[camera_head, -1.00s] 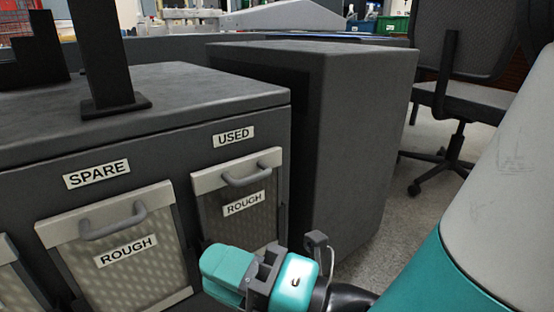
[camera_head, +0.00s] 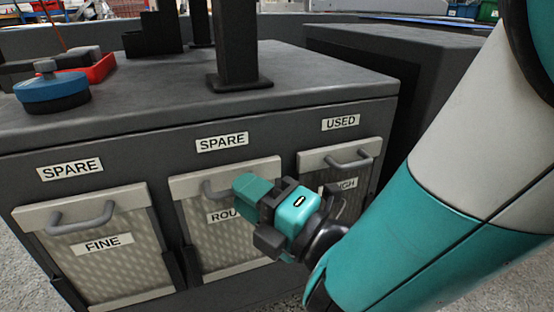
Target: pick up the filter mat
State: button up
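Three filter mats with pale top bars and grey handles hang on the front of a dark cabinet. The left filter mat (camera_head: 118,272) reads FINE under a SPARE label. The middle filter mat (camera_head: 225,256) reads ROUGH under another SPARE label. The right filter mat (camera_head: 318,160) reads ROUGH under a USED label. My gripper (camera_head: 247,192) is in front of the middle mat, pointing left, and hides the right part of its handle and label. Its teal and dark parts overlap, so its opening does not show. I cannot tell whether it touches the mat.
The cabinet top (camera_head: 150,95) holds a blue round object (camera_head: 52,92), a red tray (camera_head: 100,68), a black post (camera_head: 236,45) and a stepped black block (camera_head: 152,32). A second dark cabinet (camera_head: 410,45) stands behind at right. My arm fills the right side.

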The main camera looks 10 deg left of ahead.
jog(key=shift+w+a+r, duration=0.15)
jog(key=shift+w+a, duration=0.35)
jog(key=shift+s+a, duration=0.1)
jog(key=shift+a, duration=0.05)
grip_shut()
jog(key=shift+r, duration=0.1)
